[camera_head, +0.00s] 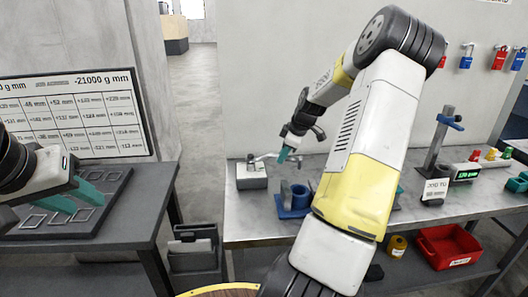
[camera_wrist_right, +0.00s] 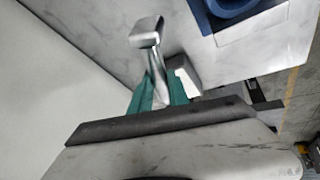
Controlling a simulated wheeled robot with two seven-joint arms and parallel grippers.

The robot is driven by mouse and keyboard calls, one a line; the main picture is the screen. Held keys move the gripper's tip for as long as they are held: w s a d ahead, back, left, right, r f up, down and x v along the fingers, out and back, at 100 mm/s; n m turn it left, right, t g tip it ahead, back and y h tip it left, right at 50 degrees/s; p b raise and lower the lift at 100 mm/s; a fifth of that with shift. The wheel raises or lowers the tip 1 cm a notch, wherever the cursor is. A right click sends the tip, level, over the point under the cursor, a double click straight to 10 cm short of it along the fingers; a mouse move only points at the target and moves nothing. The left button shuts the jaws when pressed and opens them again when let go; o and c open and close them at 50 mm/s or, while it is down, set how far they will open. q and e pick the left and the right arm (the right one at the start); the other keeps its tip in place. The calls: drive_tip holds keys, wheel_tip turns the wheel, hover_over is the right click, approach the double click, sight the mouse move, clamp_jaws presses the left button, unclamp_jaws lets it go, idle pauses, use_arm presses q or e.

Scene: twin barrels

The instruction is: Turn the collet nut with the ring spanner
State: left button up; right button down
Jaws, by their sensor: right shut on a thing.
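My right gripper (camera_head: 284,154) is over the left end of the metal bench. Its teal fingers (camera_wrist_right: 157,93) are shut on a shiny metal tool, which I take for the ring spanner (camera_wrist_right: 150,55). In the head view the spanner (camera_head: 264,157) reaches left from the fingers to above a pale block (camera_head: 251,178). The collet nut cannot be made out clearly; whether the spanner is around it or beside it I cannot tell. My left gripper (camera_head: 76,201) is open and empty, above the dark tray at the left.
The dark tray (camera_head: 58,226) with square outlines lies on the left table. A blue holder (camera_head: 291,207) stands on the bench (camera_head: 262,228), right of the pale block. Further right are a stand with a blue clamp (camera_head: 449,122) and a small green display (camera_head: 466,173). A red bin (camera_head: 449,246) is below.

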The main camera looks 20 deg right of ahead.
drive_tip(key=shift+s+a+m, duration=0.1)
drive_tip(key=shift+s+m, duration=0.05)
drive_tip(key=shift+m, duration=0.15)
drive_tip(key=shift+r, duration=0.15)
drive_tip(key=shift+r, duration=3.4)
